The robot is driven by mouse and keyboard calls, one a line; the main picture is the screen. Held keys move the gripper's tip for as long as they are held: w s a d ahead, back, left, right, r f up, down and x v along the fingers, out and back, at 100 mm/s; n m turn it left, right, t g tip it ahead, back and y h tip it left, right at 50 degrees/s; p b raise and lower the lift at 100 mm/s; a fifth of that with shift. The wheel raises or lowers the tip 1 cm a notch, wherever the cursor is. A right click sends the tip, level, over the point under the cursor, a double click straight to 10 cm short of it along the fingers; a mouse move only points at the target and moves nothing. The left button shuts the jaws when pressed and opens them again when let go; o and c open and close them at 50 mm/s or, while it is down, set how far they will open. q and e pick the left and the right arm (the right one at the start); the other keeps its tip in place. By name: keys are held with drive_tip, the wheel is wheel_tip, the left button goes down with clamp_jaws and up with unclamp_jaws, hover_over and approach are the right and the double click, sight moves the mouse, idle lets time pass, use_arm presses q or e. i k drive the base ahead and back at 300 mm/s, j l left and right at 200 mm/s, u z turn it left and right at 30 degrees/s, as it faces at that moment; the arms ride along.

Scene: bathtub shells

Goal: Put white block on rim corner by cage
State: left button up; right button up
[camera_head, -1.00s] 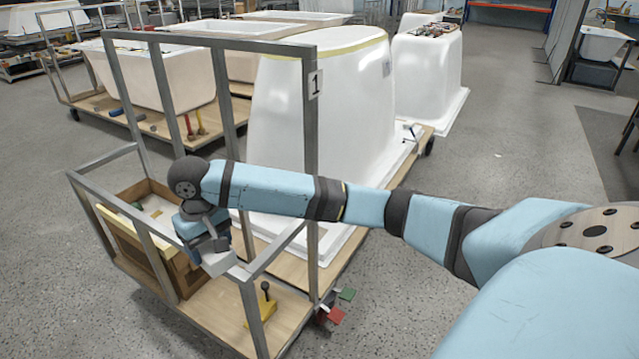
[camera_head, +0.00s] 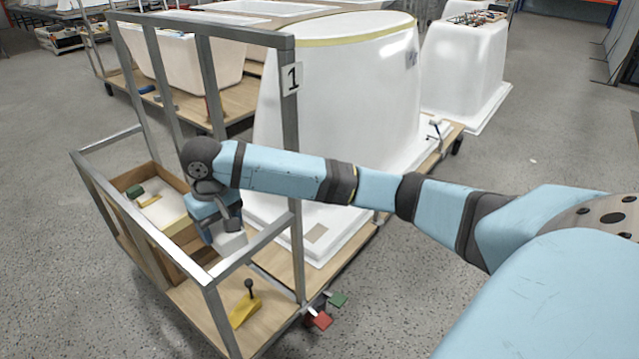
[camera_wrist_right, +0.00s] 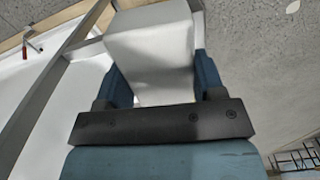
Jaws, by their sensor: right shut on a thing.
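The white block (camera_head: 231,243) is held in my right gripper (camera_head: 224,227), above the trolley's near end by the front rail of the metal cage. In the right wrist view the white block (camera_wrist_right: 150,50) sits between the two blue fingers (camera_wrist_right: 162,80), touching both sides. The upturned white bathtub (camera_head: 335,100) stands on the trolley, and its flat rim (camera_head: 335,232) runs along the deck. The rim corner near the cage (camera_head: 291,190) lies to the right of the block, partly behind a cage post. My left gripper is not in view.
A wooden box (camera_head: 133,178) with a green item and pale contents stands inside the cage. A yellow item with a black knob (camera_head: 246,305) is on the deck in front. Red (camera_head: 319,319) and green (camera_head: 338,299) tabs stick out from the trolley edge. Clear floor lies right.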

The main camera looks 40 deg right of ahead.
sight(316, 233)
drive_tip(key=l+u, duration=0.1)
drive_tip(key=l, duration=0.35)
drive_tip(key=k+l+u, duration=0.1)
drive_tip(key=l, duration=0.35)
drive_tip(key=k+l+u, duration=0.1)
drive_tip(key=l, duration=0.35)
drive_tip(key=k+l+u, duration=0.1)
drive_tip(key=l, duration=0.3)
drive_tip(key=l+u, duration=0.1)
drive_tip(key=l, duration=0.35)
drive_tip(key=k+l+u, duration=0.1)
drive_tip(key=l, duration=0.35)
drive_tip(key=i+l, duration=0.15)
drive_tip(key=l, duration=0.2)
drive_tip(key=i+l, duration=0.15)
drive_tip(key=l, duration=0.2)
drive_tip(key=i+l+u, duration=0.1)
drive_tip(key=l, duration=0.25)
drive_tip(key=i, duration=0.1)
